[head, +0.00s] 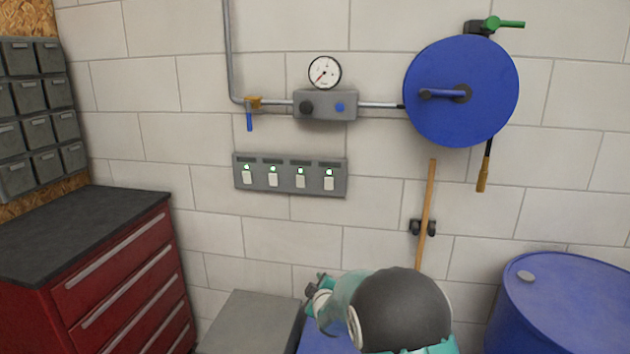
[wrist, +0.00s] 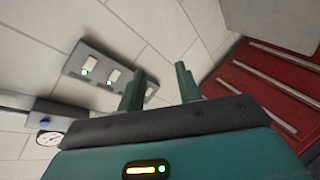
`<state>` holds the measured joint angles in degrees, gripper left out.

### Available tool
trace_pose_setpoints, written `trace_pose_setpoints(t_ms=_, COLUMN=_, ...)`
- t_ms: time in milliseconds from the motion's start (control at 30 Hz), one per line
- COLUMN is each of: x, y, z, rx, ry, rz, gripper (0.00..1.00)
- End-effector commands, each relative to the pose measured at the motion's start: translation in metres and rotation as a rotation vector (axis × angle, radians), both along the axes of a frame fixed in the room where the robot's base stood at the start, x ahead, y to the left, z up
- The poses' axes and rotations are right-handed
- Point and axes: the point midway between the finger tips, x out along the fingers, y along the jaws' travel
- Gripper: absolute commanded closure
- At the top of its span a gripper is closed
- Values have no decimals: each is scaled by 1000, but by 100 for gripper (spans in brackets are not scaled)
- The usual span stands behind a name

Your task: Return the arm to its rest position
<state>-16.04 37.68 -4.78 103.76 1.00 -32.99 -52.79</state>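My gripper (wrist: 160,80) shows in the wrist view with its two dark green fingers apart and nothing between them. In the head view my arm is folded low at the bottom centre, with a dark rounded link and teal parts. My fingers cannot be made out clearly there. The switch panel (head: 290,190) is on the wall behind and above my arm, with several white switches and lit green lamps. It also shows in the wrist view (wrist: 78,62), beyond and left of my fingers. My gripper touches nothing that I can see.
A red drawer cabinet (head: 125,270) stands at left, with grey bins (head: 38,120) above. A grey box (head: 250,318) is low beside my arm. A blue drum (head: 565,300) stands at right. A blue hose reel (head: 460,115), gauge (head: 324,72) and wooden handle (head: 427,210) are along the wall.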

Motion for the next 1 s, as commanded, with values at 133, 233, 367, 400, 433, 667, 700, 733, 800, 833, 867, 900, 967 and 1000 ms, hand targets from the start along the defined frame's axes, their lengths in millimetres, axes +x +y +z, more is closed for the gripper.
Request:
trace_pose_setpoints(t_ms=133, x=-28, y=-26, z=52, rx=98, ry=98, rz=-69, gripper=66)
trace_pose_setpoints(t_ms=233, x=-53, y=-42, z=79, rx=161, ry=168, rz=-118, gripper=66)
trace_pose_setpoints(t_ms=367, x=-91, y=-63, z=111, rx=242, ry=255, rz=-185, gripper=66)
trace_pose_setpoints(t_ms=400, x=-103, y=-69, z=119, rx=266, ry=283, rz=-206, gripper=66)
trace_pose_setpoints(t_ms=433, x=-113, y=-73, z=125, rx=285, ry=303, rz=-223, gripper=66)
trace_pose_setpoints(t_ms=667, x=-199, y=-103, z=162, rx=415, ry=448, rz=-356, gripper=66)
trace_pose_setpoints(t_ms=700, x=-215, y=-108, z=166, rx=436, ry=472, rz=-380, gripper=66)
trace_pose_setpoints(t_ms=733, x=-227, y=-111, z=169, rx=453, ry=490, rz=-401, gripper=66)
trace_pose_setpoints(t_ms=800, x=-256, y=-118, z=175, rx=488, ry=531, rz=-446, gripper=66)
trace_pose_setpoints(t_ms=833, x=-269, y=-121, z=176, rx=502, ry=548, rz=-466, gripper=66)
trace_pose_setpoints(t_ms=867, x=-282, y=-125, z=178, rx=519, ry=565, rz=-487, gripper=66)
trace_pose_setpoints(t_ms=900, x=-299, y=-128, z=180, rx=538, ry=587, rz=-515, gripper=66)
trace_pose_setpoints(t_ms=967, x=-325, y=-133, z=181, rx=566, ry=618, rz=-557, gripper=66)
trace_pose_setpoints(t_ms=1000, x=-342, y=-136, z=181, rx=583, ry=641, rz=-588, gripper=66)
